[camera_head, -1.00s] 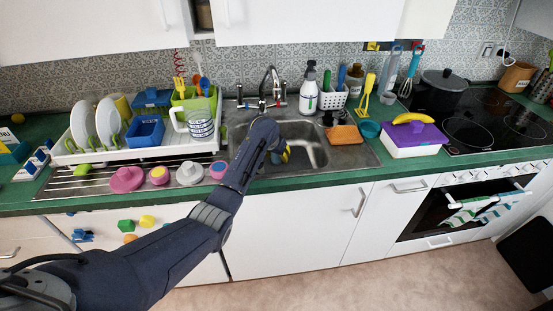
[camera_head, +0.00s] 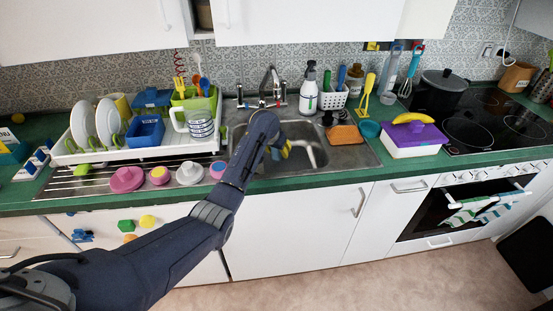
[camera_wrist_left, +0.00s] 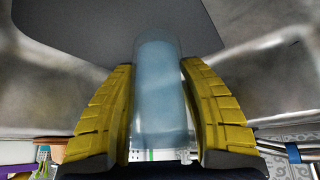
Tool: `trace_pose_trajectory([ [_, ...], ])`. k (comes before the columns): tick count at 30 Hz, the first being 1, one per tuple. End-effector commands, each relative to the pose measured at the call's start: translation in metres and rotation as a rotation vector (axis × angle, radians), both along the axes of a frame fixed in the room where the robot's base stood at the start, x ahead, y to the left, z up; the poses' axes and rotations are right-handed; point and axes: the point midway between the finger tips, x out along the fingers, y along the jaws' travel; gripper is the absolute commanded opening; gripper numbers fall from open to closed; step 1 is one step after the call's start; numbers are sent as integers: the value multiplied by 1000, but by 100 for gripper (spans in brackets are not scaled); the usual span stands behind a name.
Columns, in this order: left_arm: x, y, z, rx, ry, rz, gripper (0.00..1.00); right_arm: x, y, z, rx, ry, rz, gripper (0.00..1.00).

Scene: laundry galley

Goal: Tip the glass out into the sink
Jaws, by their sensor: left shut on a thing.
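The glass (camera_wrist_left: 160,90) is a clear, pale-blue tumbler, seen in the left wrist view between the two yellow fingers of my left gripper (camera_wrist_left: 162,115). The gripper is shut on it. In the head view my left gripper (camera_head: 284,149) is over the left part of the steel sink (camera_head: 350,158); the arm and fingers hide most or all of the glass there. The sink's grey metal also fills much of the background in the left wrist view (camera_wrist_left: 270,65). I cannot tell whether liquid is in the glass or how far it is tilted. My right gripper is out of view.
The tap (camera_head: 271,85) stands behind the basin. A dish rack (camera_head: 75,155) with plates and a mug (camera_head: 200,126) is left of the sink. A soap bottle (camera_head: 308,90), an orange sponge (camera_head: 345,135) and a teal bowl (camera_head: 370,129) are around its back and right.

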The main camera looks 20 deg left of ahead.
Motion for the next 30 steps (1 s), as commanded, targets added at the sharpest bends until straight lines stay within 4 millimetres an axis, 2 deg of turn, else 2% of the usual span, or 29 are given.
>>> trace_pose_trajectory([
  [1,0,0,1,0,-1,0,32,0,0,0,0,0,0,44],
  [9,0,0,1,0,-1,0,1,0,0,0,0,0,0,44],
  [15,0,-1,2,0,-1,4,0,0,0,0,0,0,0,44],
  [19,0,-6,11,0,-1,28,0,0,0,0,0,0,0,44],
  [23,-1,-18,31,1,-1,81,0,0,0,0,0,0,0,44],
  [30,-9,-49,93,-2,1,197,0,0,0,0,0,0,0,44],
])
